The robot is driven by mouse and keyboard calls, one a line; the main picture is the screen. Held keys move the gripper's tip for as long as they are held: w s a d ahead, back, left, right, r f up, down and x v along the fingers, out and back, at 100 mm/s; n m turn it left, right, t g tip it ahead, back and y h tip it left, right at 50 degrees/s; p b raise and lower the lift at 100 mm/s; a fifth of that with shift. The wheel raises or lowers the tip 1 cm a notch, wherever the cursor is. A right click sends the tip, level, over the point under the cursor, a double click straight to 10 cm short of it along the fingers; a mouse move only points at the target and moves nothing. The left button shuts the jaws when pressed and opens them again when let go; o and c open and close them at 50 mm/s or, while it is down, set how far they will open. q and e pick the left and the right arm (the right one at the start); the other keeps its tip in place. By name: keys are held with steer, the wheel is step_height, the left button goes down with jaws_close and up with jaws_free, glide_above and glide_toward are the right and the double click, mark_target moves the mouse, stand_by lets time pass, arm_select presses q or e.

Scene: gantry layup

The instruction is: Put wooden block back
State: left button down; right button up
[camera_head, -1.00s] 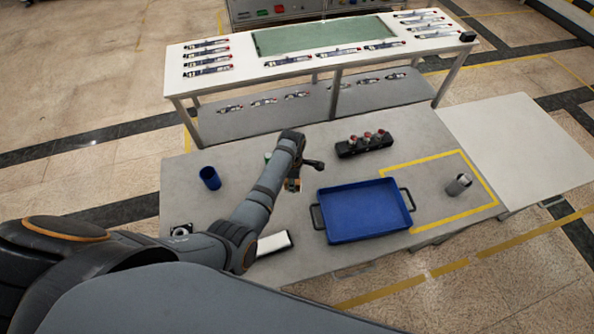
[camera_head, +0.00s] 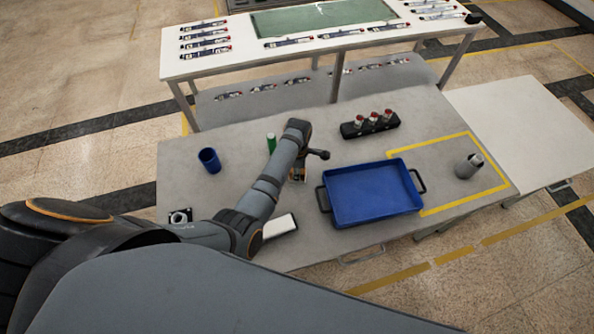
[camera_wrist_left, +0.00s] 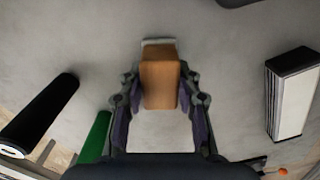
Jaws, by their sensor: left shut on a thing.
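The wooden block (camera_wrist_left: 158,76) is an orange-brown rectangular piece between the fingers of my left gripper (camera_wrist_left: 160,92) in the left wrist view. The gripper is shut on it, with a dark finger on each side. In the head view my left gripper (camera_head: 298,172) is over the grey table, left of the blue tray. Only a small orange part of the block shows there, and the forearm hides much around it. I cannot tell whether the block touches the table. My right gripper is not in view.
The blue tray (camera_head: 373,205) lies right of the gripper. A black holder (camera_head: 369,127) with red-topped items stands behind. A green cylinder (camera_head: 271,142), a blue cup (camera_head: 210,160) and a white-topped box (camera_head: 281,226) are near the arm. A grey container (camera_head: 466,168) stands inside yellow tape.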

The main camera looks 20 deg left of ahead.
arm_select(q)
steer(key=c, duration=1.3)
jaws_free()
steer(key=shift+w+f, duration=0.1)
steer(key=shift+c, duration=0.2)
steer(key=shift+o, duration=2)
steer(key=shift+a+f, duration=0.1)
steer(key=shift+a, duration=0.05)
steer(key=shift+r, duration=0.4)
step_height(320, 180, up, 7)
steer(key=p, duration=0.7)
steer(key=shift+f+p, duration=0.1)
steer(key=shift+p, duration=0.2)
step_height(320, 180, up, 3)
steer(key=shift+p, duration=0.45)
steer(key=shift+r+b, duration=0.3)
steer(key=shift+r, duration=0.7)
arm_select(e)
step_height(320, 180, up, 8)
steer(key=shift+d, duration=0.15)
